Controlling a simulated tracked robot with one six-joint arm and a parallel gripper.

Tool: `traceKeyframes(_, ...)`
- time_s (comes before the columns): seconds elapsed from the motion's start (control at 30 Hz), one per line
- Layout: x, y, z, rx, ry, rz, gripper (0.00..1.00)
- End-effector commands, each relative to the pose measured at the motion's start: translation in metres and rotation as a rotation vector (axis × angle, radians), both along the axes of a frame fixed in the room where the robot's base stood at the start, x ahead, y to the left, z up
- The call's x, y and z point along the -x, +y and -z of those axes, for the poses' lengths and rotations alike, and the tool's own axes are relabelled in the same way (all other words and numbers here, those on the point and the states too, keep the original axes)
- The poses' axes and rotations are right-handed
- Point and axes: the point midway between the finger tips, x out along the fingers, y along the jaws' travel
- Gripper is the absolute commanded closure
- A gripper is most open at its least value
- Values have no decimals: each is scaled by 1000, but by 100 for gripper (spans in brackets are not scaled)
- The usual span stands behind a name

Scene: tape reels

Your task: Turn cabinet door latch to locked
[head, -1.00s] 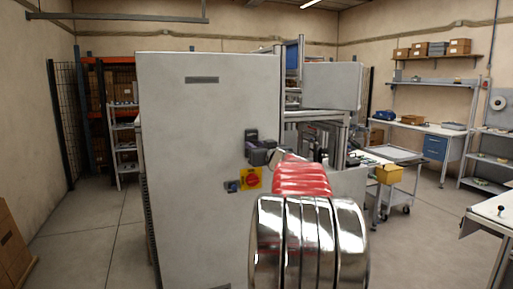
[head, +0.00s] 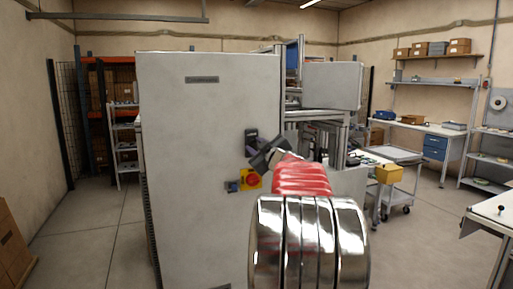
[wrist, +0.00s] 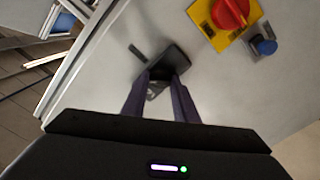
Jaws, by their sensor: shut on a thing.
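The grey cabinet door (head: 200,130) stands upright in the head view. Its dark latch (head: 251,136) sits near the door's right edge, partly hidden by my gripper (head: 262,160). In the wrist view, the two fingers of my gripper (wrist: 161,84) are shut on the dark latch (wrist: 172,60), one finger on each side. The latch lies at a slant in that view, and its lower part is hidden between the fingers. My gripper is tilted in the head view.
A red rotary switch on a yellow plate (head: 251,179) and a blue button (head: 233,187) sit just below the latch. Machine framing (head: 320,125) stands right of the door. A cart with a yellow bin (head: 388,174) is further right.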

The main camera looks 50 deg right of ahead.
Motion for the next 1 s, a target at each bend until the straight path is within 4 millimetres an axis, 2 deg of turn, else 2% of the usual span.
traceKeyframes(0.7,0,0,4,573,347,0,96)
traceKeyframes(1.0,-1,0,5,746,450,-2,96)
